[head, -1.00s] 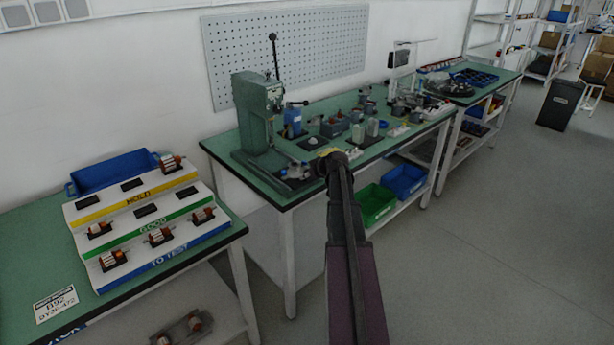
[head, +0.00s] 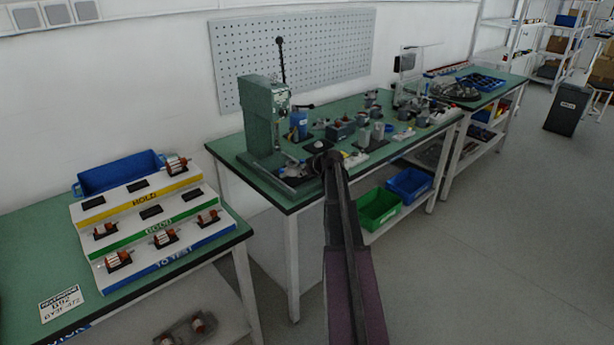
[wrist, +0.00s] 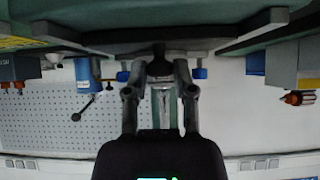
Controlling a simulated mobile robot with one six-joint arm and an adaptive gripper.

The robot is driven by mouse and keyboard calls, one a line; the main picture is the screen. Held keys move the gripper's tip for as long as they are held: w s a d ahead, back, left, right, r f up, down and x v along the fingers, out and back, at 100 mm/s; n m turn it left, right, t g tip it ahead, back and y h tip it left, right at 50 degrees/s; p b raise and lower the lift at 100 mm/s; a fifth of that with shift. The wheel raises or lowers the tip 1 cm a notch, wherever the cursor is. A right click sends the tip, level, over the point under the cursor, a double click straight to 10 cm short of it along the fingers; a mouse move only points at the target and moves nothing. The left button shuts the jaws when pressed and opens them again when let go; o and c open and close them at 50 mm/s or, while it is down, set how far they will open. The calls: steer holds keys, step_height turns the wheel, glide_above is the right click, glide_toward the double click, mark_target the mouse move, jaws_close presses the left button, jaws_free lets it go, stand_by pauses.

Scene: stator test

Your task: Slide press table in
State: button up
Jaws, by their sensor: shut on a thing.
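The green press (head: 262,115) stands upright at the left end of the middle bench, its lever raised. In the head view my gripper (head: 328,158) is over the bench just right of the press base, small and dark, partly hidden by my arm. In the wrist view, which looks upside down, my gripper (wrist: 158,75) is shut on a dark knob (wrist: 158,64). The knob sits at the edge of a dark grey plate (wrist: 110,49), seemingly the press table. The press column (wrist: 165,108) shows behind the fingers. How far in the plate sits cannot be told.
A blue device (head: 298,124) and small fixtures stand right of the press. The pegboard (head: 320,50) is on the wall behind. A stepped rack (head: 150,212) with stators is on the left bench. Green (head: 378,210) and blue bins are below.

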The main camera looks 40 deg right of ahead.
mark_target(290, 162)
steer(key=shift+w+a, duration=0.2)
steer(key=shift+w, duration=2.15)
steer(key=shift+w+a, duration=0.15)
steer(key=shift+w, duration=2.2)
steer(key=o, duration=0.5)
steer(key=shift+o, duration=0.2)
steer(key=shift+p+v, duration=1.95)
steer(key=shift+v, duration=1.1)
